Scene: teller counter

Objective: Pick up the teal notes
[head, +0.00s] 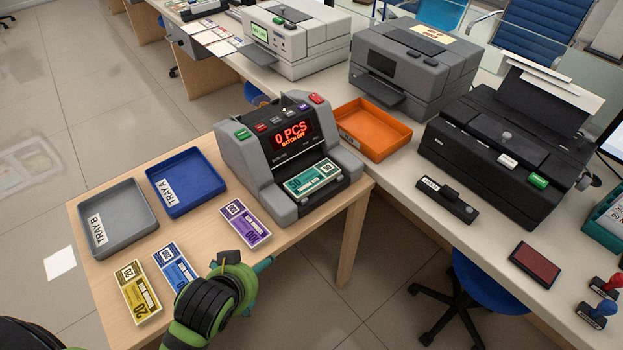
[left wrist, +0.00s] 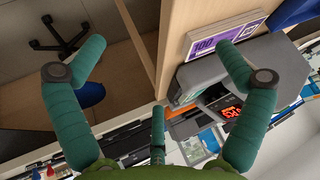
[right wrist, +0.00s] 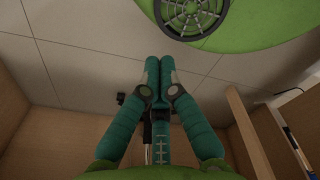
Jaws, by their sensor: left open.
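The teal notes (head: 312,180) lie as a banded bundle in the front tray of the grey note counter (head: 285,150), whose red display reads 0 PCS. My left gripper (head: 240,265) is at the front edge of the wooden table, below the counter and apart from the notes. In the left wrist view my left gripper (left wrist: 165,55) has its fingers spread wide with nothing between them; the counter shows beside its right finger. My right gripper (right wrist: 160,66) shows only in its wrist view, its teal fingertips together and nothing visible between them, above the floor.
Purple notes (head: 245,222), blue notes (head: 175,267) and yellow notes (head: 137,291) lie on the table. Grey tray B (head: 119,250) and blue tray A (head: 186,205) are empty. An orange tray (head: 372,150) and black printer (head: 510,155) stand on the counter at right.

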